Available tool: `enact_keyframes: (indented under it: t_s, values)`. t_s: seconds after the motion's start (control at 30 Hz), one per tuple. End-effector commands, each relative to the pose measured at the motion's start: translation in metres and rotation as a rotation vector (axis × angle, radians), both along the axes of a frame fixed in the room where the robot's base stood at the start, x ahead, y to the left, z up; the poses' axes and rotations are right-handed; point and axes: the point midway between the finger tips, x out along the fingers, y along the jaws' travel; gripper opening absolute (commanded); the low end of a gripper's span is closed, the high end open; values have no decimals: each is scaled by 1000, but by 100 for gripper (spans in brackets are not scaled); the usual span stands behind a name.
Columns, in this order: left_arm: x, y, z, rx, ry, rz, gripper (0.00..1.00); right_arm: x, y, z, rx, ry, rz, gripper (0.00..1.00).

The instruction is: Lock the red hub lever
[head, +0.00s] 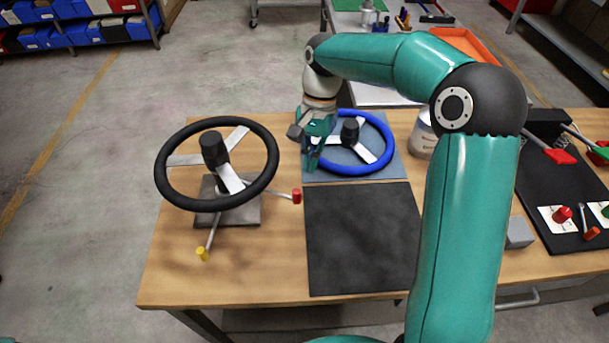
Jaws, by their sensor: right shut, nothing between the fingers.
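The red hub lever (296,196) is a thin rod with a red knob. It sticks out to the right from the stand under the black steering wheel (272,150). A second lever with a yellow knob (202,254) points toward the front of the bench. The black wheel sits on a grey metal base plate (240,213). My right gripper (312,168) is shut and empty, pointing down at the left edge of the blue steering wheel (384,130), behind and slightly right of the red knob, apart from it. Whether it touches the blue wheel is unclear. My left gripper is out of view.
The blue wheel lies on a blue-grey mat (390,172). A bare dark mat (362,240) lies in front of it. The wooden bench's front left is mostly clear.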

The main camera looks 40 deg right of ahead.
Motion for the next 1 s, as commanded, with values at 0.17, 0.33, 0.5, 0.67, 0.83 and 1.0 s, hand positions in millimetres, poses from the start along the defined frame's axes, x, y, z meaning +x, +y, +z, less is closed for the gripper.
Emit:
enact_keyframes:
  t_s: [0.17,0.33,0.5,0.67,0.83,1.0]
  values:
    - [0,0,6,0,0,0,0,-11,19,-10,0,0,4,0]
    - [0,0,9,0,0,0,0,-20,33,-11,0,-1,3,0]
    - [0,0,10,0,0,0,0,-22,38,-12,0,1,1,0]
    - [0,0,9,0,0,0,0,-22,38,-12,0,0,1,0]
    - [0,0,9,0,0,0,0,-22,36,-12,0,0,0,0]
    - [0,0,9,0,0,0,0,-23,45,-12,0,0,-7,0]
